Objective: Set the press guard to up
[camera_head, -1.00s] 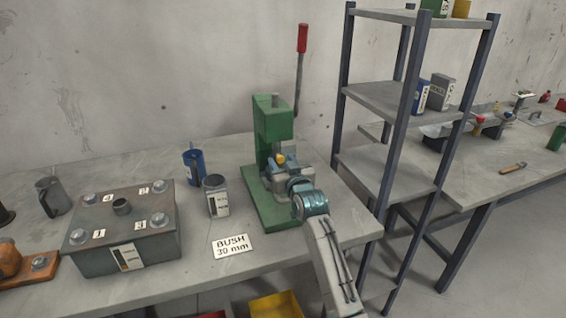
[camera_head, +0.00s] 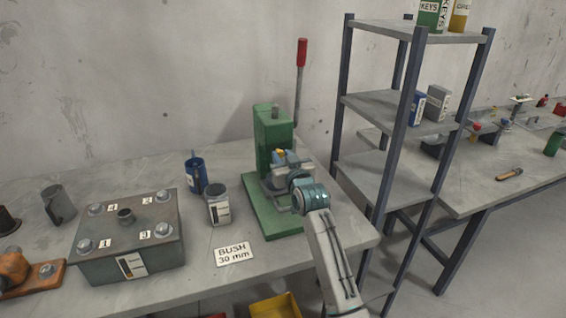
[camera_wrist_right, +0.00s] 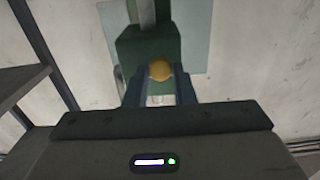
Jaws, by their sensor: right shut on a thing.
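The green arbor press (camera_head: 271,135) stands upright on the bench, with a red-gripped lever (camera_head: 301,55) pointing up behind it. My right gripper (camera_head: 284,160) is in front of the press column. It is shut on a yellow knob (camera_head: 279,153), which the right wrist view shows between the two fingertips (camera_wrist_right: 160,72). A pale, see-through panel (camera_wrist_right: 196,35) shows around the press body (camera_wrist_right: 150,48) in that view; it looks like the guard. In the head view the gripper hides much of the guard area. My left gripper is out of view.

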